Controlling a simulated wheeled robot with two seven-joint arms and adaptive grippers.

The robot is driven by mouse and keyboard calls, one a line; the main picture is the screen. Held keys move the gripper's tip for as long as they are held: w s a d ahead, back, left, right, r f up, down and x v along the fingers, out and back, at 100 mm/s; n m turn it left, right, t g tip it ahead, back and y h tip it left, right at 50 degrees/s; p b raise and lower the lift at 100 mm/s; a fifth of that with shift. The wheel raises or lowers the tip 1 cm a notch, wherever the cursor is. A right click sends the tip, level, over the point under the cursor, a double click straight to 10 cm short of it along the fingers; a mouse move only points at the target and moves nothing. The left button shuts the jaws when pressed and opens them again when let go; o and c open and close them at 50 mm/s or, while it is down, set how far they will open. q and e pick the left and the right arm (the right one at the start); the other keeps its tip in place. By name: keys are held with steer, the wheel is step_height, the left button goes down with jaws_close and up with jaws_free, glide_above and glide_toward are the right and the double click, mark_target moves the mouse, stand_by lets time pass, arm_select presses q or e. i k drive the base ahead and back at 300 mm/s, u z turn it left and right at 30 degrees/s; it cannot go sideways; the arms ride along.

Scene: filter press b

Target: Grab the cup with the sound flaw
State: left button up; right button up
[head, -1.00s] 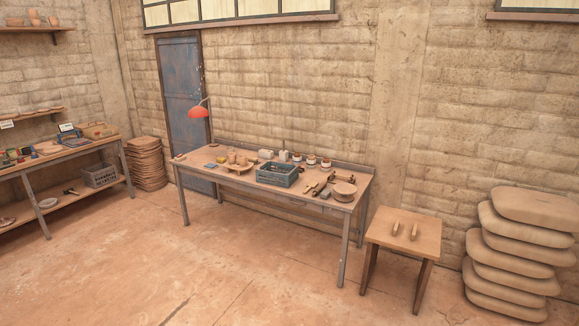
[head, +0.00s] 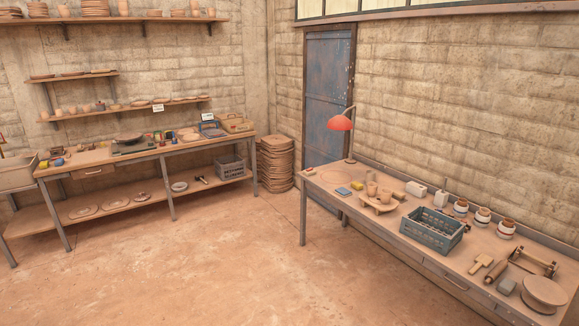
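Several small clay cups (head: 372,188) stand together on a low wooden stand (head: 380,204) on the right-hand workbench (head: 318,181). More cups (head: 72,110) stand on the lower wall shelf at the left. At this distance I cannot tell which cup has a flaw. Neither of my grippers shows in the head view.
A blue-grey crate (head: 431,231), a red lamp (head: 340,123), jars (head: 482,216) and a round wheel (head: 544,291) are on the right bench. A left bench (head: 100,158) holds tools and a scale. Stacked boards (head: 275,165) stand in the corner. The floor (head: 200,260) between is clear.

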mark_target(386, 196)
steer(key=u, duration=0.1)
steer(key=i, duration=2.1)
steer(key=z, duration=0.55)
steer(key=i, duration=1.2)
steer(key=z, duration=1.45)
steer(key=i, duration=0.95)
steer(key=z, duration=0.55)
